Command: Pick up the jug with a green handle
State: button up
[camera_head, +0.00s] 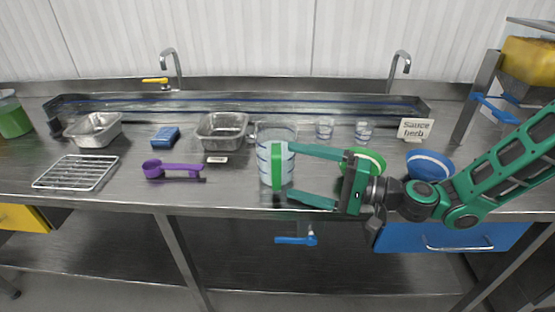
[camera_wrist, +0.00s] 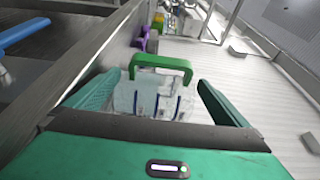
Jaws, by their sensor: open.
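The jug (camera_head: 265,165) is clear, with blue markings and a green handle (camera_head: 277,165), and stands upright on the steel counter near its front edge. The handle faces my gripper. My gripper (camera_head: 288,170) is open just right of the jug, with its fingers pointing left toward the handle. In the wrist view the jug (camera_wrist: 155,98) and its green handle (camera_wrist: 162,62) show ahead, between the two open fingers (camera_wrist: 160,95). The far finger's tip looks close to the handle; I cannot tell whether it touches.
A metal tray (camera_head: 222,128), purple scoop (camera_head: 172,169), blue sponge (camera_head: 165,137) and wire rack (camera_head: 76,172) lie left of the jug. Small glasses (camera_head: 324,129) and a sauce sign (camera_head: 415,129) stand behind. A blue bowl (camera_head: 430,166) and green bowl (camera_head: 369,161) stand right.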

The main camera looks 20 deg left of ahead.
aim_at(277, 167)
jog(key=a, duration=0.6)
jog(key=shift+w, duration=0.25)
jog(key=shift+d, duration=0.1)
jog(key=c, duration=1.5)
jog(key=shift+c, duration=0.8)
jog(key=shift+r, duration=0.2)
